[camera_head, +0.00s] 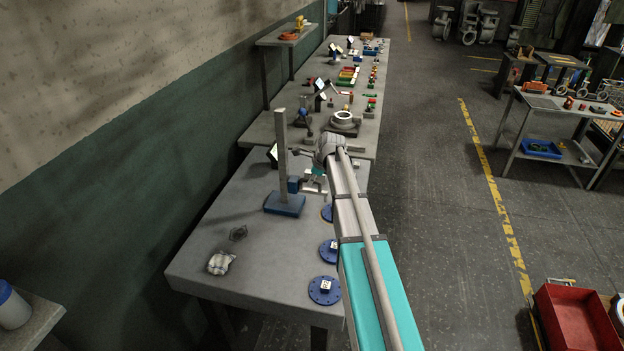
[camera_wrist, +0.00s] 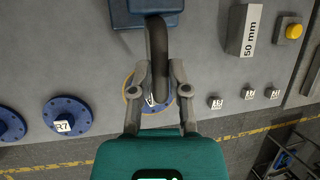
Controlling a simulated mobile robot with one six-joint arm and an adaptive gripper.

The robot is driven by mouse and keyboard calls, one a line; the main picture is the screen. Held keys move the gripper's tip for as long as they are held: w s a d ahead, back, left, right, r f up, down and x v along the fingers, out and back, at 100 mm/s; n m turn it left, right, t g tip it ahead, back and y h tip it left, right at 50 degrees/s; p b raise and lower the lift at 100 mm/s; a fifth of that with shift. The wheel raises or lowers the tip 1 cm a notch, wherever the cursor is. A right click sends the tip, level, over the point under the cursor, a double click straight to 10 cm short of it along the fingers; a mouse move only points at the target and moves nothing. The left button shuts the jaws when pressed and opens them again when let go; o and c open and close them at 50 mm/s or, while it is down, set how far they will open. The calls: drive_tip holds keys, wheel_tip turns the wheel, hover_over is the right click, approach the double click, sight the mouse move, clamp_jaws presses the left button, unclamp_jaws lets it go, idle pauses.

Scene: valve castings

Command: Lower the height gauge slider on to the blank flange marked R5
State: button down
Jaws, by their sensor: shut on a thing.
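The height gauge has a blue base (camera_head: 285,205), an upright grey column (camera_head: 281,150) and a small blue slider (camera_head: 293,185) low on the column. In the wrist view a blue part of the gauge (camera_wrist: 147,14) shows at the top, with a dark curved handle (camera_wrist: 157,45) reaching toward me. My gripper (camera_wrist: 159,68) is shut on this handle. Below the handle lies a blue flange (camera_wrist: 150,112) with a yellowish rim; the fingers and handle hide most of its label, so I cannot read it. A blue flange marked R7 (camera_wrist: 66,116) lies to the left.
In the wrist view a 50 mm block (camera_wrist: 243,30), a yellow button box (camera_wrist: 288,29) and small labelled cubes (camera_wrist: 217,102) stand to the right. In the head view a cloth (camera_head: 221,262) lies front left on the grey table (camera_head: 225,210). A second table stands behind.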

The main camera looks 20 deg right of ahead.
wheel_tip(320, 180, down, 5)
drive_tip(key=b, duration=0.3)
drive_tip(key=shift+r+b, duration=0.1)
drive_tip(key=shift+b, duration=0.3)
drive_tip(key=shift+s, duration=0.2)
drive_tip(key=shift+f, duration=0.2)
drive_tip(key=c, duration=0.6)
unclamp_jaws()
drive_tip(key=shift+w, duration=0.1)
drive_tip(key=shift+w+r, duration=0.1)
wheel_tip(320, 180, up, 19)
drive_tip(key=p, duration=1.9)
wheel_tip(320, 180, up, 11)
drive_tip(key=p, duration=1.1)
hover_over(311, 190)
drive_tip(key=s+d, duration=0.3)
drive_tip(key=s, duration=0.2)
